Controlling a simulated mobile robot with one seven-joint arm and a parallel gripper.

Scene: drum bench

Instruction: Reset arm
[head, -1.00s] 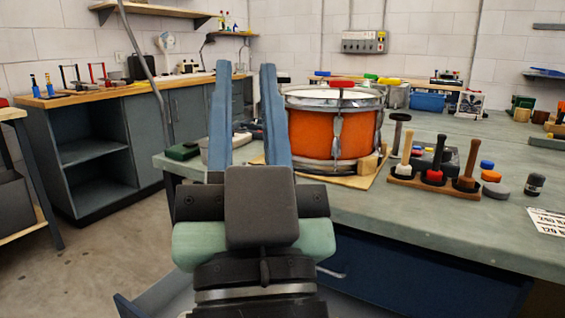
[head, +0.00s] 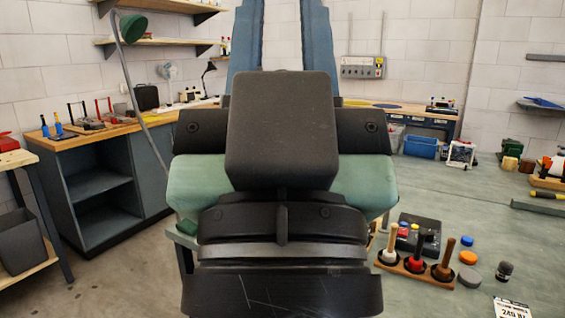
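My gripper (head: 280,45) fills the middle of the head view, close to the camera, with its two blue fingers pointing up.
On the bench at right stand a wooden holder (head: 415,268) with several upright tools, a dark box (head: 420,232), coloured discs (head: 468,257) and a dark cylinder (head: 504,271). A side counter (head: 100,190) stands at left. Floor shows between them.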

